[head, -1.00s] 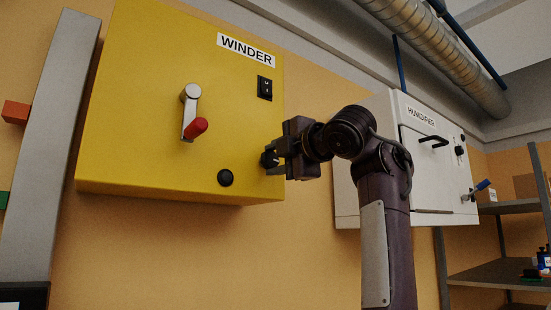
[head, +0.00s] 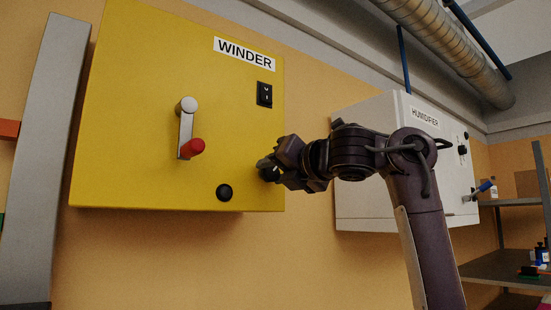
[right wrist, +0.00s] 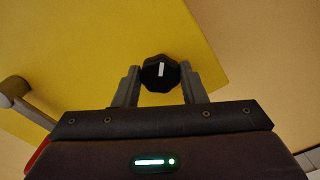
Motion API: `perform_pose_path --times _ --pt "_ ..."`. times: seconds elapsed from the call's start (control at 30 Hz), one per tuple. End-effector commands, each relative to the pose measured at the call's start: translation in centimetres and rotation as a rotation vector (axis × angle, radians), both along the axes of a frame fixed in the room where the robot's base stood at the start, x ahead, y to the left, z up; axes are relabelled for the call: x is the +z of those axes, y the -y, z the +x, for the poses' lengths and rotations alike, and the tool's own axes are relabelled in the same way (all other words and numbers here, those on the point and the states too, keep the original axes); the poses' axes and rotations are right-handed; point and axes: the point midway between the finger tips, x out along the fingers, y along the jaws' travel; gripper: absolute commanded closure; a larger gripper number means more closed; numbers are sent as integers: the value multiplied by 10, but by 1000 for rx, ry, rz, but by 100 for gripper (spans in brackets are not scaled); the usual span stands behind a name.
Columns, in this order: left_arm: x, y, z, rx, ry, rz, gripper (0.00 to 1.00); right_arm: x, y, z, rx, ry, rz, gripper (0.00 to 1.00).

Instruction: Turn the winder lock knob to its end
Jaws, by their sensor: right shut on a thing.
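The winder (head: 130,110) is a yellow cabinet on the wall, labelled WINDER. A dark knob (head: 267,174) is on its face near the lower right edge. My right gripper (head: 270,171) is shut on this knob, its body tilted in the head view. In the right wrist view the faceted black knob (right wrist: 159,73), with a white mark, sits between the two fingers. The mark points almost straight up in that view. The fingers hide part of the knob in the head view. My left gripper is not in view.
The winder also has a crank with a red grip (head: 192,148), a black switch (head: 264,94) and a round black button (head: 224,192). A white humidifier cabinet (head: 362,125) stands right of it, behind my right arm. A grey post (head: 45,150) is at the left.

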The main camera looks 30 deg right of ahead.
Motion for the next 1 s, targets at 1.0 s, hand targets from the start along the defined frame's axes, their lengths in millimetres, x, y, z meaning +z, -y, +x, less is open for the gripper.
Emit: perform_pose_path --times 1.0 --pt "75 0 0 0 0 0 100 -1 -2 0 4 97 -734 85"
